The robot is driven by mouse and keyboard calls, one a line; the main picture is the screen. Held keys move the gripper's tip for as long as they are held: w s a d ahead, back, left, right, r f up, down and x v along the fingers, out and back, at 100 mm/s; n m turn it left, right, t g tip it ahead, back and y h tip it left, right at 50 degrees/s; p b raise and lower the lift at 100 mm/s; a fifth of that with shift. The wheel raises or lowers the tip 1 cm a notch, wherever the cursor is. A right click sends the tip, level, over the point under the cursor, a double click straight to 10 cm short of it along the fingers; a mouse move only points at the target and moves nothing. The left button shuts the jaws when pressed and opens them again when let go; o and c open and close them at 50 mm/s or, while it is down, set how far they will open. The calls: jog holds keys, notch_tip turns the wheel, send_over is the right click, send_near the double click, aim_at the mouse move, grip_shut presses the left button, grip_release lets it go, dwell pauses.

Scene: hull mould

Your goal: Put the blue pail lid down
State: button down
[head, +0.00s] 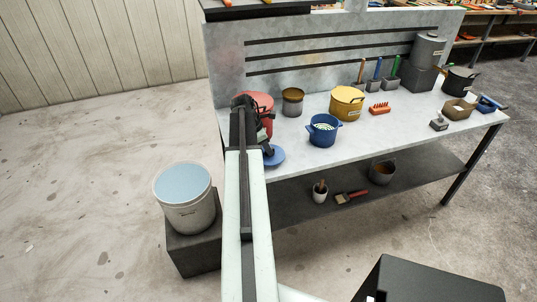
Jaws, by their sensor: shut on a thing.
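The blue pail lid (277,155) is a flat round disc at the front left edge of the bench. My gripper (266,138) is shut on it, and the lid shows just below and right of the jaws. I cannot tell whether the lid touches the bench top or hangs above it. The arm hides part of the lid's left side. The blue pail (322,136) stands upright to the right of the lid, uncovered, with something pale green inside.
A red pot (263,101) stands behind my gripper, partly hidden. A brown tin (292,105) and a yellow pot (347,106) stand farther back. The bench top (385,128) is clear right of the blue pail. A large white bucket (186,207) stands left on a dark block.

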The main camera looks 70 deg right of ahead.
jog(key=shift+f, duration=0.8)
jog(key=c, duration=1.4)
grip_release()
jog(key=shift+r, duration=0.1)
jog(key=shift+c, duration=0.2)
jog(key=p+v, duration=1.1)
jog(key=v, duration=0.1)
jog(key=shift+r, duration=0.2)
